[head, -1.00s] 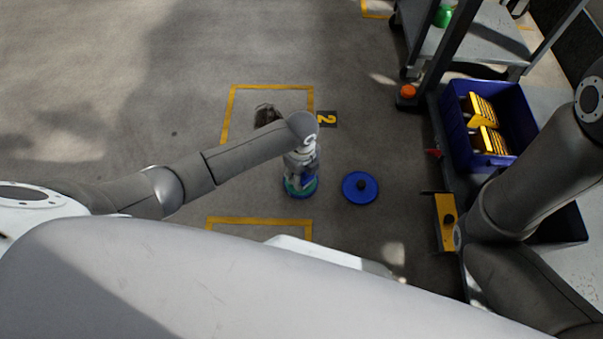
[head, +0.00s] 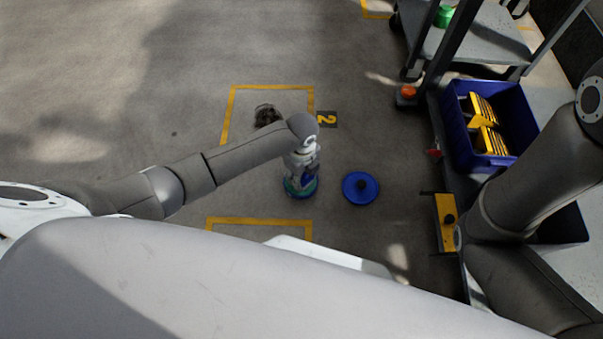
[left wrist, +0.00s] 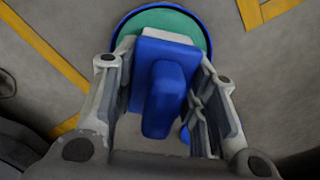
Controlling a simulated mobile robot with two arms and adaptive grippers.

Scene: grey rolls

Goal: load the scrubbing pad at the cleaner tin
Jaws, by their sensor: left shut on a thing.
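The cleaner tin (head: 313,191) is a low round blue tub with green content, standing open on the floor. It also shows in the left wrist view (left wrist: 205,38). The scrubbing pad (left wrist: 163,90) has a blue body and grip with a pale layer at its far side. My left gripper (head: 301,172) points down over the tin, its two fingers on either side of the pad's blue grip and shut on it. The pad overlaps the green surface in the left wrist view; I cannot tell whether it touches. My right gripper is out of view.
A round blue lid (head: 372,190) with a dark knob lies right of the tin. A dark crumpled thing (head: 267,115) lies inside the yellow floor marking (head: 270,87). A cart with a blue crate (head: 458,150) of yellow-and-black items stands at right. Floor at left is clear.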

